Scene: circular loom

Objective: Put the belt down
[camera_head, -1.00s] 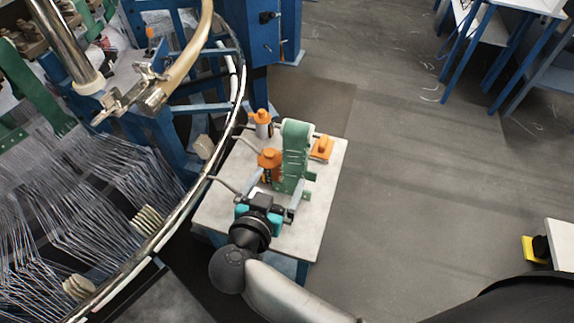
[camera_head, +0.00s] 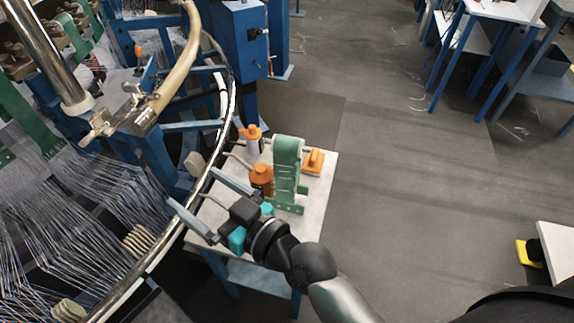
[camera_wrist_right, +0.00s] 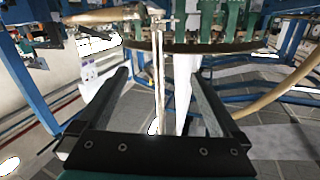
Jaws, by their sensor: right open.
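The green belt (camera_head: 287,168) stands on the small white-topped table in the head view. Its rounded top is up and its strip with slots hangs down to the tabletop. My right gripper (camera_head: 192,186) is open and empty. It is left of the belt and apart from it, with its fingers pointing left toward the loom's rim. The right wrist view shows its two fingers (camera_wrist_right: 158,76) spread with nothing held between them. My left gripper is not in view.
The table (camera_head: 320,185) also holds two orange-topped objects (camera_head: 261,176) (camera_head: 250,133) and an orange block (camera_head: 313,161). The loom's curved metal rim (camera_head: 187,210) and its threads fill the left side. Grey floor (camera_head: 400,200) is open to the right.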

